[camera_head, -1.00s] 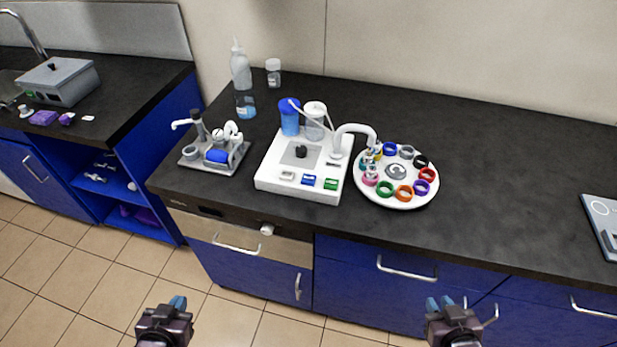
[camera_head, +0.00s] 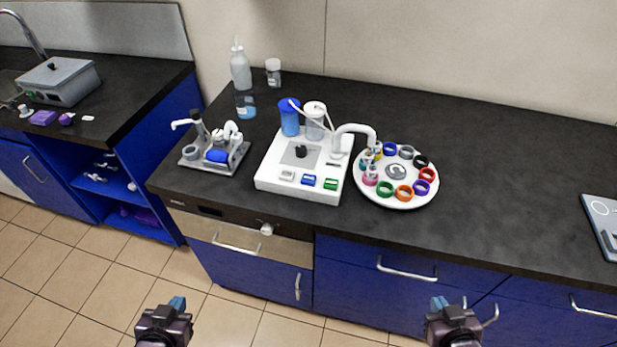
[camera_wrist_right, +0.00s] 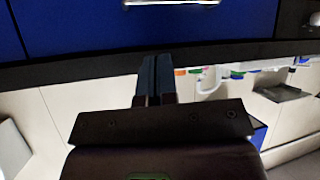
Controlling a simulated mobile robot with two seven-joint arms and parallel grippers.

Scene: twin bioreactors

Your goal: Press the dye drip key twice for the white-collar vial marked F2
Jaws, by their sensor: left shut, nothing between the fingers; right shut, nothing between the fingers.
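The white dosing machine (camera_head: 297,165) stands on the dark counter with a blue reservoir (camera_head: 290,118) and a clear one (camera_head: 315,117). Its front has a whitish key (camera_head: 287,175), a blue key (camera_head: 309,180) and a green key (camera_head: 331,184); their labels are too small to read. Its spout reaches over the round white carousel (camera_head: 397,203), which has several coloured collars. My left gripper (camera_head: 178,303) and my right gripper (camera_head: 439,303) are shut and empty, low in front of the counter, apart from everything. The right fingers (camera_wrist_right: 155,78) also show in the wrist view.
A small grey stand (camera_head: 214,158) with a blue part is left of the machine. A squeeze bottle (camera_head: 240,68), a jar (camera_head: 273,72) and a blue-liquid beaker (camera_head: 245,105) stand behind. A grey panel (camera_head: 605,222) lies far right.

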